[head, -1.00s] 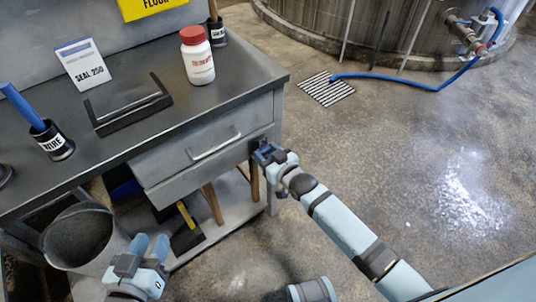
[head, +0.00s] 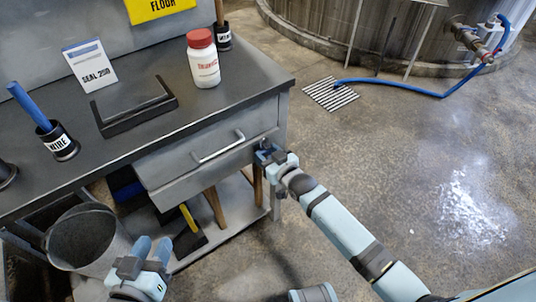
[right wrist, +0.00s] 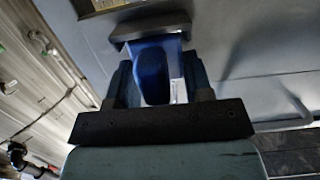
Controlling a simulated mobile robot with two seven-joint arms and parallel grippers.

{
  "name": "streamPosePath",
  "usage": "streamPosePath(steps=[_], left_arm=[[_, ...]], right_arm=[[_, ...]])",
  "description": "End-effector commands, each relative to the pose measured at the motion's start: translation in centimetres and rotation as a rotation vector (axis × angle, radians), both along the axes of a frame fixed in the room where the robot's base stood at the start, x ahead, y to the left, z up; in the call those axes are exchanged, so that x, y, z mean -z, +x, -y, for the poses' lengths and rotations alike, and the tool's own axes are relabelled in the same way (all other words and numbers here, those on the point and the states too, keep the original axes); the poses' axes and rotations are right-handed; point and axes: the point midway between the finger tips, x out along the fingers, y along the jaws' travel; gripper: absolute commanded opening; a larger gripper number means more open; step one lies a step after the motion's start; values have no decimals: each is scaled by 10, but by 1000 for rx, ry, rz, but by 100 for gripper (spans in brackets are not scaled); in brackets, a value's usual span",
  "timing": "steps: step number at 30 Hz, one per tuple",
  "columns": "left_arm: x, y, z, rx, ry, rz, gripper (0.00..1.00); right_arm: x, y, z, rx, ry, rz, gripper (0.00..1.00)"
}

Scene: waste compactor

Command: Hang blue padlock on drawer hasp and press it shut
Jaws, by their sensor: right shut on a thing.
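The blue padlock (right wrist: 152,75) is in the right wrist view, between the fingers of my right gripper (right wrist: 160,85), which is shut on it. A dark bracket-like bar (right wrist: 150,27), possibly the hasp, sits just beyond it; the shackle is hidden, so I cannot tell whether it is through the hasp. In the head view my right gripper (head: 266,153) is at the right end of the grey drawer (head: 205,165), where it covers the hasp area. The drawer has a bar handle (head: 218,148). My left gripper (head: 152,250) is empty, fingers apart, beside the grey bucket.
On the dark bench stand a white bottle with red cap (head: 203,60), a seal card (head: 90,67), a black tray (head: 133,108) and a wire cup (head: 57,140). A grey bucket (head: 85,238) is at lower left.

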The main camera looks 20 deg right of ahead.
Motion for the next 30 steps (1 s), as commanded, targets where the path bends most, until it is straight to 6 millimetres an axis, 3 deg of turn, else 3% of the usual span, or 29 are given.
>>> streamPosePath(steps=[17,18,21,30], left_arm=[[-3,0,0,0,0,0,38],[-3,0,0,0,0,0,38],[-3,0,0,0,0,0,38],[-3,0,0,0,0,0,38]], right_arm=[[4,0,0,0,0,0,24],[4,0,0,0,0,0,53],[4,0,0,0,0,0,76],[5,0,0,0,0,-1,72]])
